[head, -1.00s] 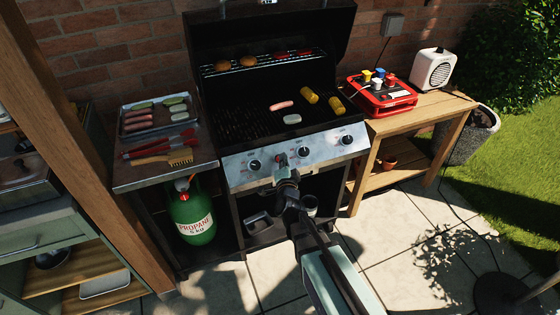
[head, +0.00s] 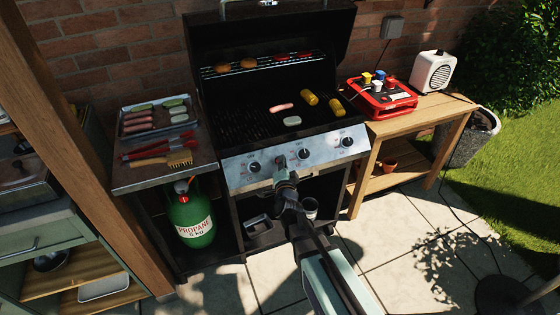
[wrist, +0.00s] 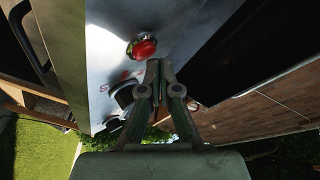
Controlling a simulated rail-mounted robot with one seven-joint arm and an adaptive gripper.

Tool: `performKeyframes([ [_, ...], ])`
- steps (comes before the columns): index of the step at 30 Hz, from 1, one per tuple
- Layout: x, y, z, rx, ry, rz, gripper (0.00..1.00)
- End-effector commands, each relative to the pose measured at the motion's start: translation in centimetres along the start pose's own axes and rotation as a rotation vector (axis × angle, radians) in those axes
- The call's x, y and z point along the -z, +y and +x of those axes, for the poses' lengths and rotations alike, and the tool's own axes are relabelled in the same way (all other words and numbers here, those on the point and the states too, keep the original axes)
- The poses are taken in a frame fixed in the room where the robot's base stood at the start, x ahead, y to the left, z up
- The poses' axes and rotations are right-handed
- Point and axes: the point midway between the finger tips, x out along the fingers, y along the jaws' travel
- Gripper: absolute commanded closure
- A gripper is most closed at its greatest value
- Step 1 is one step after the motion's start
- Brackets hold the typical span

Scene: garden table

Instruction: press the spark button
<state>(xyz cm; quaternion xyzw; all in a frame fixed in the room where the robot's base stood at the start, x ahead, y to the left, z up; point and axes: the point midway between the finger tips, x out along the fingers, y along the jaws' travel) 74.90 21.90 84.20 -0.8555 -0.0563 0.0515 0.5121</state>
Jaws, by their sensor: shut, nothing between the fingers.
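The spark button, a round red button (wrist: 143,46), stands on the metal control panel (wrist: 105,40) in the wrist view. My gripper (wrist: 158,68) is shut and empty, its tips just below and right of the button in that picture. A small gap shows between them; I cannot tell the depth. In the head view my gripper (head: 281,164) is in front of the grill's panel (head: 325,143), between the left knob (head: 254,167) and the middle knob (head: 303,154). There it covers the button.
The grill's lid (head: 270,40) is open, with sausages and corn (head: 309,98) on the grate. A green propane bottle (head: 191,215) stands at lower left. A side table (head: 430,115) at right bears a red case (head: 382,98). A dark knob (wrist: 122,95) is near my fingers.

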Motion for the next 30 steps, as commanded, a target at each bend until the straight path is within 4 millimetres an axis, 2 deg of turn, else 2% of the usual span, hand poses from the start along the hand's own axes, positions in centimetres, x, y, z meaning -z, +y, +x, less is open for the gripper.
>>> performKeyframes([
  [30,-0.49,0.48,0.66,0.0,0.0,0.0,1.0],
])
